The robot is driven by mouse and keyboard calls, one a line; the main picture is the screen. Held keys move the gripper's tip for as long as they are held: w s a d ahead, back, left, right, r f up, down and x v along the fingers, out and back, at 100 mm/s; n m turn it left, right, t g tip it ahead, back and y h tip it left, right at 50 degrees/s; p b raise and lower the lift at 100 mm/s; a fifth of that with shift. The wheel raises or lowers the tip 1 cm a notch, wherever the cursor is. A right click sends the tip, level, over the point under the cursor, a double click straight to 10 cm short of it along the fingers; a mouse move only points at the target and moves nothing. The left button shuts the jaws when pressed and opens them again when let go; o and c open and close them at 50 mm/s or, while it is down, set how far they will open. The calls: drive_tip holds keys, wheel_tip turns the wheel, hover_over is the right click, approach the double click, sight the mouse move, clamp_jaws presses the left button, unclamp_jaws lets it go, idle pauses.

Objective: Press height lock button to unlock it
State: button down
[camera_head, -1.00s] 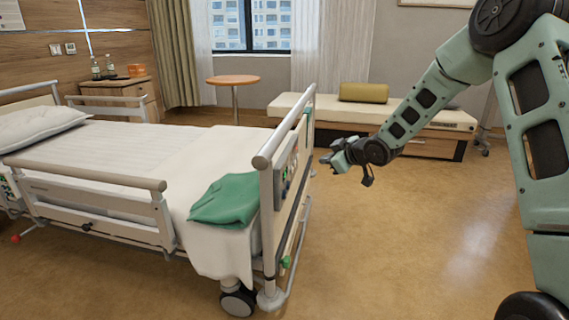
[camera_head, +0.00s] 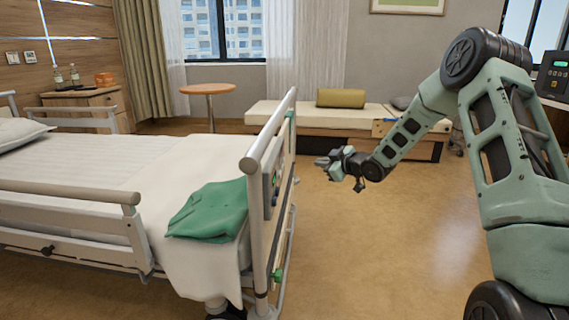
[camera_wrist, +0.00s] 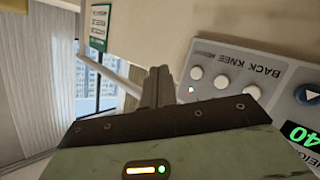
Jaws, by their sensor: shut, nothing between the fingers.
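The bed's control panel (camera_head: 271,188) is on the outer face of the footboard, seen edge-on in the head view. In the wrist view the grey panel (camera_wrist: 232,60) is at the right, marked "BACK KNEE", with several round white buttons (camera_wrist: 222,82) and a small lit indicator. A dark arrow button (camera_wrist: 308,95) and a green display reading 40 (camera_wrist: 300,133) are at the right edge. I cannot tell which is the height lock button. My gripper (camera_head: 322,162) is shut and empty, to the right of the footboard. Its fingers (camera_wrist: 158,76) appear beside the panel, apparently not touching it.
The footboard's rail (camera_head: 268,135) stands between the mattress and my arm. A green blanket (camera_head: 210,212) lies on the bed's foot end. A bench with a cushion (camera_head: 341,98) is behind my gripper, and a round table (camera_head: 208,89) stands farther back. The floor at right is open.

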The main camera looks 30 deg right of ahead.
sight(284, 161)
drive_tip(key=w+a+b, duration=0.3)
drive_tip(key=w+a, duration=0.1)
drive_tip(key=a, duration=0.2)
drive_tip(key=shift+w+a, duration=0.25)
drive_tip(key=shift+a, duration=0.1)
drive_tip(key=shift+a, duration=0.1)
idle(1.8)
drive_tip(key=shift+w+a, duration=0.2)
drive_tip(key=shift+a, duration=0.05)
drive_tip(key=shift+w+a, duration=0.25)
drive_tip(key=shift+a, duration=0.1)
idle(1.0)
drive_tip(key=shift+s+d, duration=0.1)
drive_tip(key=shift+s+d+p, duration=0.35)
drive_tip(key=shift+s+d, duration=0.05)
drive_tip(key=shift+d, duration=0.15)
